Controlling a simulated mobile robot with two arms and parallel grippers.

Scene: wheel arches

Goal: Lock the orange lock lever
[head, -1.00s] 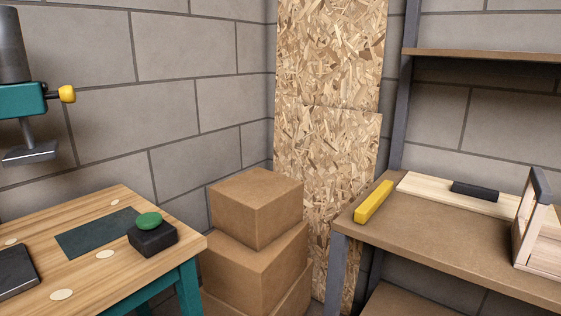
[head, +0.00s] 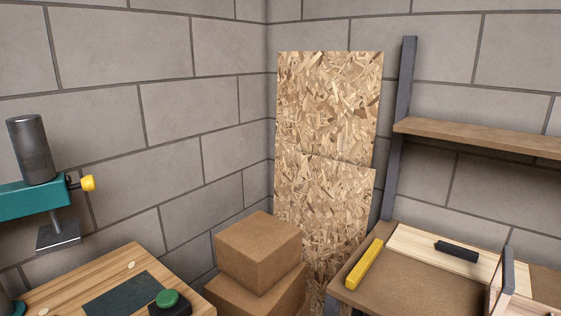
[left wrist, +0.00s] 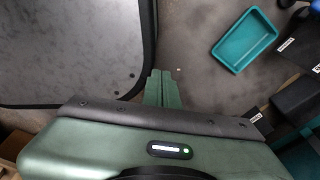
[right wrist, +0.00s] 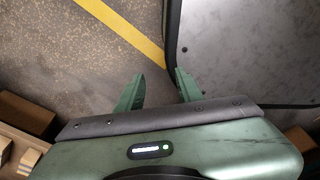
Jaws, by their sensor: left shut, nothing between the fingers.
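I cannot make out an orange lock lever in any view. My left gripper (left wrist: 162,88) shows in the left wrist view with its green fingers together and nothing between them, above a grey floor. My right gripper (right wrist: 157,92) shows in the right wrist view with its green fingers spread apart and empty, near a yellow floor line (right wrist: 125,30). Neither gripper shows in the head view. A teal press (head: 30,200) with a yellow knob (head: 88,183) stands at the left there.
A wooden workbench (head: 60,282) with a green button (head: 167,298) is at lower left. Stacked cardboard boxes (head: 258,250) stand by a chipboard panel (head: 325,110). A brown bench (head: 400,280) is at right. A teal tray (left wrist: 245,40) lies on the floor.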

